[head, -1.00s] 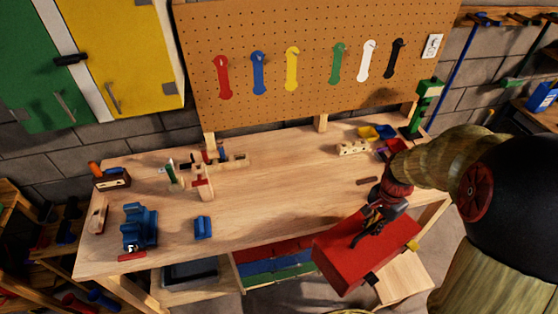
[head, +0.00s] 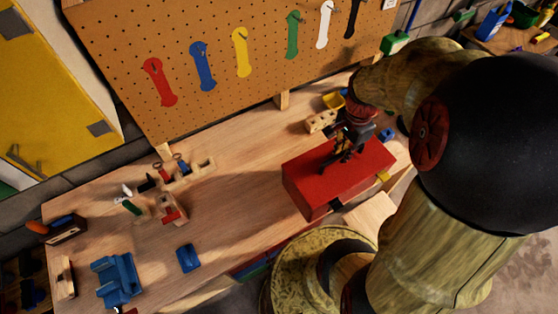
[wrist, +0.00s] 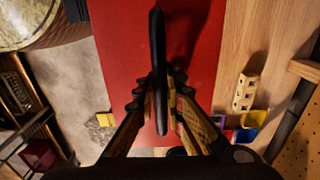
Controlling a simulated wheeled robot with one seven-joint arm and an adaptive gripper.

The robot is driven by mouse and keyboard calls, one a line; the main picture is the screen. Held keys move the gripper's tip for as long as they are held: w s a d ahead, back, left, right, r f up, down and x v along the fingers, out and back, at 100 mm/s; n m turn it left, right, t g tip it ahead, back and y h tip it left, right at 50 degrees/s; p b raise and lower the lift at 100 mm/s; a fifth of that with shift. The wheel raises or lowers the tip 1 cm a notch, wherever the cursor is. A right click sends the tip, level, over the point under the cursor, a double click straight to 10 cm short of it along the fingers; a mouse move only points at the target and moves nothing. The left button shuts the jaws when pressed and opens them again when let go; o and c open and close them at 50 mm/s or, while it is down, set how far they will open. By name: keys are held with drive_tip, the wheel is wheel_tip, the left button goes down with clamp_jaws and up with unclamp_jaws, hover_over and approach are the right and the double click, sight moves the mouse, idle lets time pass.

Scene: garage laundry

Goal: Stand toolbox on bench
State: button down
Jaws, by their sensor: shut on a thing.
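The red toolbox (head: 318,188) is upright at the right part of the wooden bench (head: 235,220), over its front edge. My gripper (head: 343,148) is above the lid, shut on the toolbox's black handle. In the wrist view the dark handle (wrist: 158,50) runs between the fingers of my gripper (wrist: 160,92), with the red lid (wrist: 115,45) below. Bench wood shows on one side of the box and floor on the other. I cannot tell whether the box's underside touches the bench.
A wooden block with holes (head: 320,122) and a yellow bin (head: 334,101) stand behind the toolbox. A blue vise (head: 117,280), a small blue block (head: 188,258) and wooden pieces are at the left. The bench middle is clear. A pegboard (head: 220,60) rises behind.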

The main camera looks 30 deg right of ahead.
sight(315, 151)
drive_tip(key=w+a+f, duration=0.1)
drive_tip(key=w, duration=0.1)
drive_tip(key=w+a+f, duration=0.1)
drive_tip(key=w+a, duration=0.1)
drive_tip(key=w+a+f+p, duration=0.1)
drive_tip(key=w, duration=0.1)
drive_tip(key=shift+w+a+f, duration=0.2)
drive_tip(key=shift+w+a, duration=0.2)
drive_tip(key=w+a+f, duration=0.3)
drive_tip(key=w+f, duration=0.1)
drive_tip(key=f, duration=0.5)
drive_tip(key=shift+w+f, duration=0.2)
drive_tip(key=shift+w, duration=0.15)
drive_tip(key=shift+f, duration=0.1)
drive_tip(key=c, duration=2.4)
unclamp_jaws()
drive_tip(key=shift+a+f, duration=0.1)
drive_tip(key=o, duration=0.5)
drive_tip(key=shift+s, duration=0.1)
